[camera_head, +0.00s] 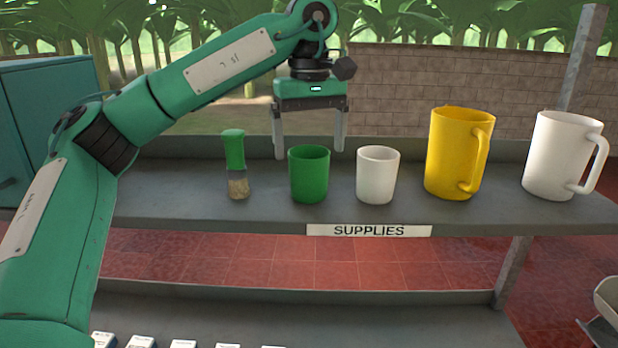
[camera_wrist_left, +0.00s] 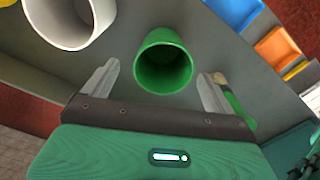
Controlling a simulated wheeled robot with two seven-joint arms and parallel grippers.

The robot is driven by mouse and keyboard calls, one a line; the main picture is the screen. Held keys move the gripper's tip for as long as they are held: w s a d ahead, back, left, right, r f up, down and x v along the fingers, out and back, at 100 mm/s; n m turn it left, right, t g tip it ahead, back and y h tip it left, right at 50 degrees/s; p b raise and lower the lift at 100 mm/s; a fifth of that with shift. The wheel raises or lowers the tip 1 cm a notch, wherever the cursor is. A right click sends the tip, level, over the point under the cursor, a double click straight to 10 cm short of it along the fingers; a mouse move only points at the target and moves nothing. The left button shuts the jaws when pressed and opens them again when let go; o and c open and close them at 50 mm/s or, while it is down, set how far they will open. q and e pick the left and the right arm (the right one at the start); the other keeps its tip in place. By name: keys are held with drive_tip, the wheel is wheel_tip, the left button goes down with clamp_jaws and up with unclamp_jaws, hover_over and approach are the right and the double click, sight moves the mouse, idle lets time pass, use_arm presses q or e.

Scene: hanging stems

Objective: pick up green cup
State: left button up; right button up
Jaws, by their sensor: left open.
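The green cup (camera_head: 309,175) stands upright on the grey shelf, between a green-capped bottle and a white cup. My left gripper (camera_head: 309,153) is open and empty, pointing down with its fingers behind and above the cup in the head view. In the left wrist view the open mouth of the green cup (camera_wrist_left: 163,66) lies ahead of the two spread fingers of my left gripper (camera_wrist_left: 158,82), about midway between them. I see no contact between the fingers and the cup. My right gripper is not in view.
On the shelf (camera_head: 270,212) stand a green-capped bottle (camera_head: 235,160) left of the cup, a white cup (camera_head: 377,175) close on its right, then a yellow mug (camera_head: 455,150) and a white mug (camera_head: 556,155). A SUPPLIES label (camera_head: 369,231) marks the front edge.

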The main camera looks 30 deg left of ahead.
sight(309, 166)
use_arm(q)
drive_tip(key=shift+s+f, duration=0.2)
drive_tip(key=shift+f, duration=0.5)
drive_tip(key=shift+f+p, duration=0.4)
drive_tip(key=shift+f, duration=1.4)
drive_tip(key=c, duration=1.1)
drive_tip(key=shift+o, duration=0.2)
drive_tip(key=shift+r, duration=0.1)
